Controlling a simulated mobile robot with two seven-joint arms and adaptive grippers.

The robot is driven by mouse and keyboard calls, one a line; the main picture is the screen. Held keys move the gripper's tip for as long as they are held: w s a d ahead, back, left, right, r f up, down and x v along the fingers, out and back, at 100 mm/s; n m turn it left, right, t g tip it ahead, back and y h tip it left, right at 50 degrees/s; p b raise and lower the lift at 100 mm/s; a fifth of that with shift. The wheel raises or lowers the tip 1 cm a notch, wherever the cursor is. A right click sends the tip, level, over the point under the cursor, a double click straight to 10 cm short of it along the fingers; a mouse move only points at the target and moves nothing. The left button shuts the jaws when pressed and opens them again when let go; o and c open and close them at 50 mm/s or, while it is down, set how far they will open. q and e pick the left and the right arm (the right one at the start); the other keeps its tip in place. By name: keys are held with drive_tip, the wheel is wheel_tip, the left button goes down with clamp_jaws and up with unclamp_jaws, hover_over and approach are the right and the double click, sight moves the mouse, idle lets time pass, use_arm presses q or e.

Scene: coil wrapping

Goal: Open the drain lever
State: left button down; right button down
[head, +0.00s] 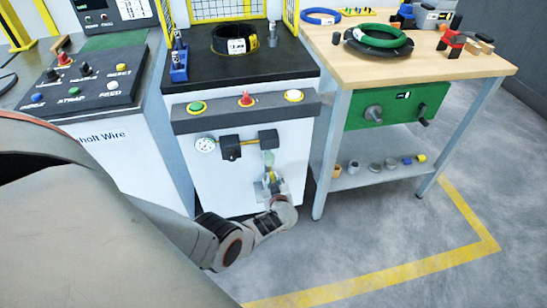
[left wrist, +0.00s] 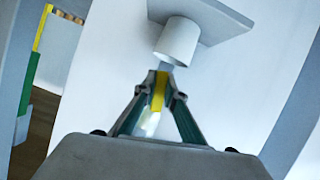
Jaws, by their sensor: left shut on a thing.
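The drain lever shows in the left wrist view as a yellow strip (left wrist: 159,90) between my fingertips, close below a pale cylinder (left wrist: 178,40). My left gripper (head: 270,178) is low at the front of the white machine, under the air fittings, and is shut on the lever. It also shows in the left wrist view (left wrist: 160,88), with both fingers closing in on the yellow strip. The gripper and wrist hide part of the lever in the head view. My right gripper is not in view.
A pressure gauge (head: 205,145) and a dark regulator block (head: 230,147) sit above and left of the gripper. The green box (head: 395,107) with knobs hangs under the wooden workbench (head: 455,66) at the right. A lower shelf (head: 385,175) holds several small parts. Floor at the lower right is clear.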

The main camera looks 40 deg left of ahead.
use_arm(q)
drive_tip(key=shift+s+a+m+g+y, duration=0.2)
drive_tip(key=shift+m+g+y, duration=0.15)
drive_tip(key=shift+m, duration=0.35)
drive_tip(key=c, duration=2.1)
unclamp_jaws()
drive_tip(key=shift+d, duration=0.1)
